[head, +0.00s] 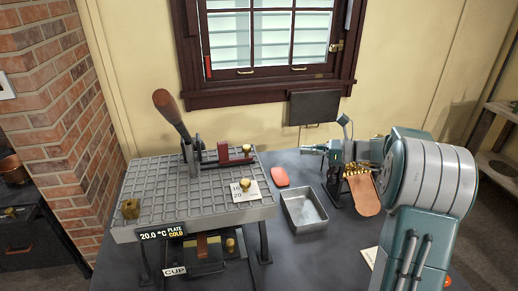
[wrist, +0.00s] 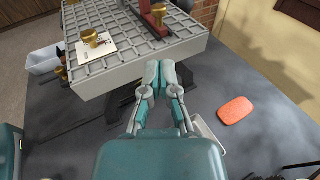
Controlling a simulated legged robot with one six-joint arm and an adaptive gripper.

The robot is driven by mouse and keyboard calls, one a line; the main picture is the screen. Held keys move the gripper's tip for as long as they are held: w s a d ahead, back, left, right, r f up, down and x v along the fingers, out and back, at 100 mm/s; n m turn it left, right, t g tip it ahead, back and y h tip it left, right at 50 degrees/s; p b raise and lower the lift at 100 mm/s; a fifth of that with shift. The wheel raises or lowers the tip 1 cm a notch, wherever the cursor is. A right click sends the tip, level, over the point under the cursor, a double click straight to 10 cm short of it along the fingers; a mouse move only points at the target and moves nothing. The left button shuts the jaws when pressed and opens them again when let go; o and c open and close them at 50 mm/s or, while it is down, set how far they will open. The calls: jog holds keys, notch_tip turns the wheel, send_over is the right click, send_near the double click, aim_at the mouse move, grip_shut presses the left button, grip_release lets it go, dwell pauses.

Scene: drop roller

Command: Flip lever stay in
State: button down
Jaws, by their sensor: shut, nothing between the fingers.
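A lever with a brown wooden handle (head: 167,104) and dark shaft stands on the gridded grey plate (head: 160,190), tilted up and to the left. A dark red bar (head: 236,159) with a brass knob lies at its foot; the bar also shows at the top of the wrist view (wrist: 152,22). The lever's handle is out of the wrist view. My gripper (head: 305,150) is shut and empty, right of the plate and apart from the lever. In the wrist view its fingertips (wrist: 159,68) meet, just in front of the plate's edge.
A brass knob on a white card (head: 245,190) stands on the plate. An orange-red rounded piece (head: 280,176) and a metal tray (head: 304,209) lie right of the plate. A window (head: 268,40) is behind.

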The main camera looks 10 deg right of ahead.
send_near(220, 153)
jog(key=w, duration=0.1)
jog(key=w+d+f, duration=0.1)
jog(key=w+d, duration=0.1)
jog(key=w, duration=0.1)
jog(key=shift+f, duration=0.2)
jog(key=a, duration=0.9)
jog(key=shift+a, duration=0.3)
jog(key=shift+d, duration=0.15)
jog(key=shift+s, duration=0.1)
